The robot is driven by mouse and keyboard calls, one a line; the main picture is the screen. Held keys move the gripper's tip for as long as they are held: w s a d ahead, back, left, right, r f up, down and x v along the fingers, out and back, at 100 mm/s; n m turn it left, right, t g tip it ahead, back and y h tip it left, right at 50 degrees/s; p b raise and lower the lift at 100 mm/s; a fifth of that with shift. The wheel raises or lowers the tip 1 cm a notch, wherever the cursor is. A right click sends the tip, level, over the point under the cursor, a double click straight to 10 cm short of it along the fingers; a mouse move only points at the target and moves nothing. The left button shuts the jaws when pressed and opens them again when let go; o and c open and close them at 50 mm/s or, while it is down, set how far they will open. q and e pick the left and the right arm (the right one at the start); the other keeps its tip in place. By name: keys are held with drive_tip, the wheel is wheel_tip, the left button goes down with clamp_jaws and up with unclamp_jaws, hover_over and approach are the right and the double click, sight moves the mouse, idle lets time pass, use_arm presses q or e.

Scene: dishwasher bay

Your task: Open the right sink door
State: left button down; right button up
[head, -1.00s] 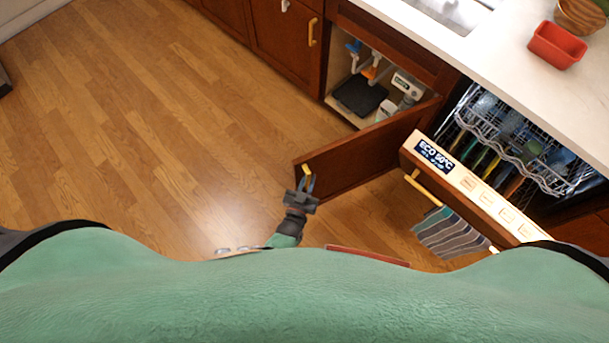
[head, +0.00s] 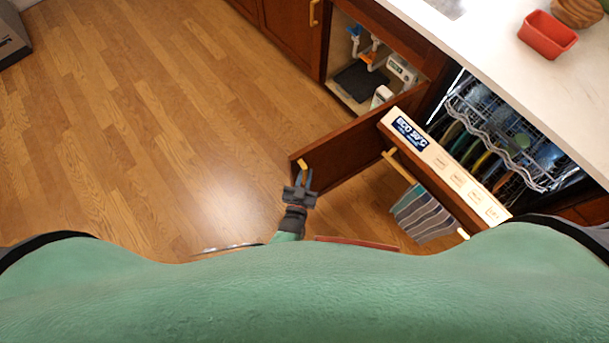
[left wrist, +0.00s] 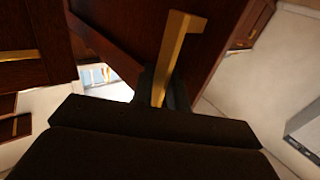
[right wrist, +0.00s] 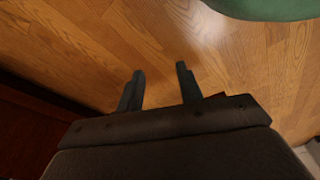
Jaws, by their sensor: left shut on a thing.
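The right sink door (head: 350,152) is a dark red-brown panel that stands wide open in the head view, swung out from the sink cabinet (head: 352,98). Its brass handle (head: 302,166) is at the door's free end. My left gripper (head: 303,180) is shut on this handle. In the left wrist view the handle (left wrist: 175,50) runs down between the fingers, and the door panel (left wrist: 130,28) is behind it. My right gripper (right wrist: 158,80) shows in the right wrist view, open and empty above the wood floor; it is hidden in the head view.
The open dishwasher door (head: 450,170), with a striped towel (head: 424,214) on it, is close to the right of the sink door. Pipes, a black mat (head: 358,82) and bottles are inside the cabinet. A red tub (head: 547,35) is on the counter.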

use_arm(q)
drive_tip(key=shift+d+r, duration=0.1)
use_arm(e)
drive_tip(key=shift+s+a+f, duration=0.1)
drive_tip(key=shift+s+a, duration=0.05)
drive_tip(key=shift+a, duration=0.05)
